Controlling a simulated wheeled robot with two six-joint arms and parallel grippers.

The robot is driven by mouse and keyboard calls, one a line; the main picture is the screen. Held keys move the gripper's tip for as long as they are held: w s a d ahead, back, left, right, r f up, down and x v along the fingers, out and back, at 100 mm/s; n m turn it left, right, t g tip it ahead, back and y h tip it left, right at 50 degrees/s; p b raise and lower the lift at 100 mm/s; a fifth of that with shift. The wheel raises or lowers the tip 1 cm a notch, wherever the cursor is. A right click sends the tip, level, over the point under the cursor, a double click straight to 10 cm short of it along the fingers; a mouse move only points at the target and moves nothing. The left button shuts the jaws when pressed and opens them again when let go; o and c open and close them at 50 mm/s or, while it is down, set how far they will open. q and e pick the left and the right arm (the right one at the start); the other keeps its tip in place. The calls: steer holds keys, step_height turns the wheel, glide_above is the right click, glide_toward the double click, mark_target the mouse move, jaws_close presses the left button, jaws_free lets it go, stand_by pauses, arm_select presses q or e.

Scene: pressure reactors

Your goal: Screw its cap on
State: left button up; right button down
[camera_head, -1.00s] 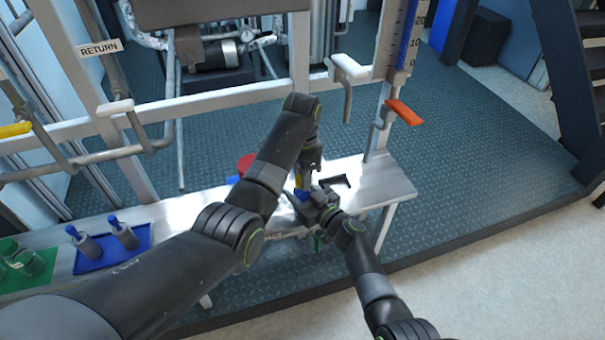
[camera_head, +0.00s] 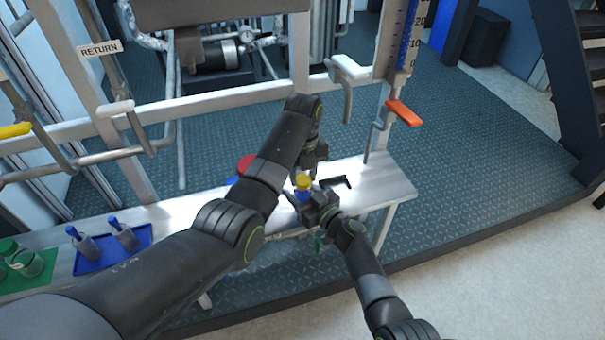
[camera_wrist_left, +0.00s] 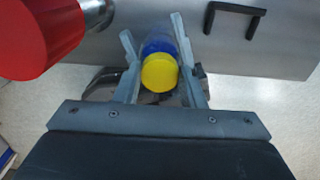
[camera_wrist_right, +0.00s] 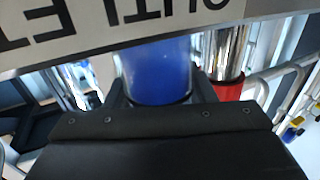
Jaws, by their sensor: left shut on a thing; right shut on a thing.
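A bottle with blue contents (camera_head: 303,195) stands in my right gripper (camera_head: 312,202) above the bench. It fills the space between the fingers in the right wrist view (camera_wrist_right: 158,72). A yellow cap (camera_head: 304,181) sits at the top of the bottle; how far it is threaded cannot be seen. My left gripper (camera_head: 311,168) hangs from above, close over the cap. In the left wrist view its fingers are on both sides of the cap (camera_wrist_left: 159,73), with blue (camera_wrist_left: 158,47) showing beyond it.
A metal bench (camera_head: 385,182) runs below both arms. A red part (camera_head: 247,162) stands left of the bottle, close to the left arm. A black bracket (camera_wrist_left: 236,18) lies right of it. A blue tray (camera_head: 108,256) and a green tray (camera_head: 35,282) are at the left.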

arm_select(q)
steer(key=m, duration=0.6)
steer(key=shift+d+m, duration=0.2)
steer(key=shift+m, duration=0.2)
steer(key=o, duration=1)
steer(key=shift+c, duration=0.2)
steer(key=shift+r, duration=2.25)
steer(key=shift+c, duration=0.2)
